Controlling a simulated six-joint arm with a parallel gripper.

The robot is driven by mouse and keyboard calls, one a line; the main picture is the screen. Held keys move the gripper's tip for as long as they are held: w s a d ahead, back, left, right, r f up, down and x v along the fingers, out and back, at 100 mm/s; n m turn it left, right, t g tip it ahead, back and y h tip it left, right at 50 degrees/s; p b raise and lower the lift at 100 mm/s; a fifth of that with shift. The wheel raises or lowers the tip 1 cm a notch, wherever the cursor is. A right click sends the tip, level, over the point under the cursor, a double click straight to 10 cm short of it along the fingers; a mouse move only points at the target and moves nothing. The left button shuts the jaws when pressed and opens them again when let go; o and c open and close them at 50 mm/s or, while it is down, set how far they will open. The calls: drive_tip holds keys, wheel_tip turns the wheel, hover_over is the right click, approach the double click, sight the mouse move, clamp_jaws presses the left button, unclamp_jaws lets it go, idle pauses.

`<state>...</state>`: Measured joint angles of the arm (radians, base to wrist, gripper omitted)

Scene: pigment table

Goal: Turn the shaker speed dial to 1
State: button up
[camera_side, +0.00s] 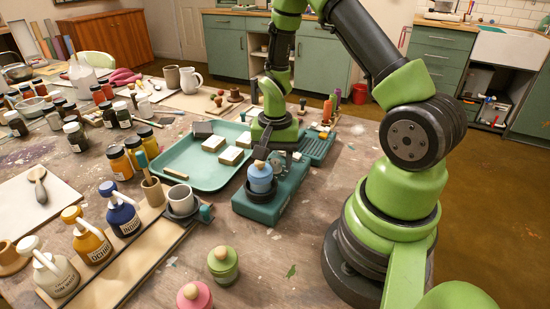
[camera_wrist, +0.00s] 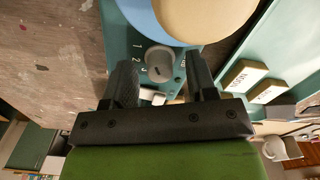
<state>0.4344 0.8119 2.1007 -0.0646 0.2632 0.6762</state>
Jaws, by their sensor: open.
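The teal shaker (camera_side: 280,205) stands right of the tray in the side view, with a blue jar (camera_side: 260,179) with a wooden knob on top of it. In the wrist view the grey speed dial (camera_wrist: 160,63) sits on the teal panel (camera_wrist: 120,30), with numbers 1, 2 and 3 down its left side. The dial has a small dark mark near its lower edge; I cannot tell for certain which number it points to. My gripper (camera_wrist: 160,68) is open, its two fingers on either side of the dial. Contact is unclear.
A teal tray (camera_side: 190,178) with several labelled blocks lies left of the shaker. A grey cup (camera_side: 181,198) stands left of the shaker. Green (camera_side: 223,266) and pink (camera_side: 194,296) jars stand in front. Several bottles crowd the left.

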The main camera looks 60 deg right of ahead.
drive_tip(key=c, duration=0.9)
drive_tip(key=shift+n, duration=0.3)
drive_tip(key=n, duration=0.3)
drive_tip(key=shift+n, duration=2.1)
drive_tip(key=o, duration=0.9)
